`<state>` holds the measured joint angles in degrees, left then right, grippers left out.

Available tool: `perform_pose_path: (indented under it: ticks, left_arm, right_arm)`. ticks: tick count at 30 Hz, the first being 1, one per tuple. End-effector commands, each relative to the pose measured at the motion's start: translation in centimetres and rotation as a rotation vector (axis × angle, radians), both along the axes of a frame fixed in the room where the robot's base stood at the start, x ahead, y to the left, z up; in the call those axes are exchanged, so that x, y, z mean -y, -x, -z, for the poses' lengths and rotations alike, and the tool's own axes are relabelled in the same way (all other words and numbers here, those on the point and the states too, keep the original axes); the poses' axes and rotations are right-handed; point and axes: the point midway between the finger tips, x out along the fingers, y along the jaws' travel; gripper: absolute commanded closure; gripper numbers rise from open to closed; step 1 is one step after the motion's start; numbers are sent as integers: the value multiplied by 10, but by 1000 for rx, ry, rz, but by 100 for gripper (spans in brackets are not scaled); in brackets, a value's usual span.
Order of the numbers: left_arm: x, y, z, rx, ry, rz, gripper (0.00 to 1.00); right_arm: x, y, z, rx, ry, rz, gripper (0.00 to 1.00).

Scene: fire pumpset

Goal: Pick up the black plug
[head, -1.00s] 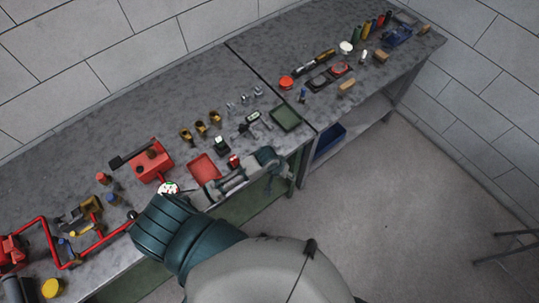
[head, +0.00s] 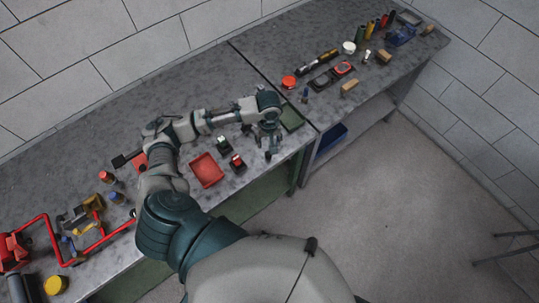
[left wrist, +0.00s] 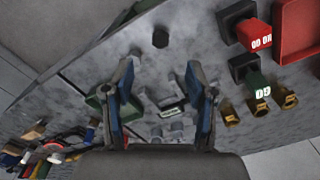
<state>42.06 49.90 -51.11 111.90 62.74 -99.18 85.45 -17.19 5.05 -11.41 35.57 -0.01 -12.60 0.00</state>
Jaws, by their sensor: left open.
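The black plug (left wrist: 160,37) shows in the left wrist view as a small dark round piece on the grey bench, near its front edge. In the head view it appears as a small dark spot (head: 268,156) just below my left gripper. My left gripper (head: 268,142) is above the bench near the front edge. In the left wrist view its two fingers (left wrist: 160,80) are spread apart with nothing between them, and the plug lies beyond the tips. My right gripper is not in view.
A red tray (head: 207,170) and dark switch boxes with red (head: 237,163) and green (head: 224,146) tops stand left of the gripper. A green tray (head: 292,118) is at the right. Brass fittings (left wrist: 262,106) lie nearby. Bench around the plug is clear.

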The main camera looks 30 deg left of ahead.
Motion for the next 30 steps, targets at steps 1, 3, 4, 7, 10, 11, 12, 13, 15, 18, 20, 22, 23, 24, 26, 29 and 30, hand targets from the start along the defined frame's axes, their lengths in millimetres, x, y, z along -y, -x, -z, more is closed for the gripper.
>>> perform_pose_path:
  ticks: [1, 3, 4, 7, 10, 11, 12, 13, 15, 18, 20, 22, 23, 24, 26, 29, 30]
  left_arm:
    - [0, 1, 12, -4, 0, -1, 43]
    - [0, 1, 28, -4, 0, 0, 43]
    - [0, 1, 34, -3, 1, 1, 43]
    - [0, 0, 51, -1, 1, 1, 43]
    - [0, 0, 60, 1, 0, 1, 43]
    - [0, 0, 61, 2, 1, 1, 43]
    - [1, 0, 64, 2, 0, 1, 43]
    - [1, 0, 66, 1, -1, 1, 43]
    - [2, 0, 73, 0, -1, 2, 43]
    - [4, 0, 90, 0, -1, 2, 43]
    - [4, 0, 99, 2, -1, 2, 43]
    - [3, -1, 108, 2, -1, 2, 43]
    - [3, -1, 111, 2, 0, 2, 43]
    - [2, 0, 113, 2, 0, 3, 43]
    - [1, 0, 115, 2, 0, 3, 43]
    - [1, 0, 115, 3, 0, 3, 43]
    - [1, 0, 115, 3, 0, 3, 43]
  right_arm:
    - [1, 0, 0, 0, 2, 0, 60]
    - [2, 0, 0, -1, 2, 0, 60]
    - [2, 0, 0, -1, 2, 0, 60]
    - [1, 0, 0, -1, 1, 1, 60]
    - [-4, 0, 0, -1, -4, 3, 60]
    - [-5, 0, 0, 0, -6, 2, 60]
    - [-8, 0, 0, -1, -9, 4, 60]
    - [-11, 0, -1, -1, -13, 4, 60]
    - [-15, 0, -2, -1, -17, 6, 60]
    - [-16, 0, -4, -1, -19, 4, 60]
    - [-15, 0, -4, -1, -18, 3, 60]
    - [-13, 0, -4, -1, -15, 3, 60]
    - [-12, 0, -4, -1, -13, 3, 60]
    - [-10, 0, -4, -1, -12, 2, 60]
    - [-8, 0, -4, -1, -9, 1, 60]
    - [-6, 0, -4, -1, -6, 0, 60]
    - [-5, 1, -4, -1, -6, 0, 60]
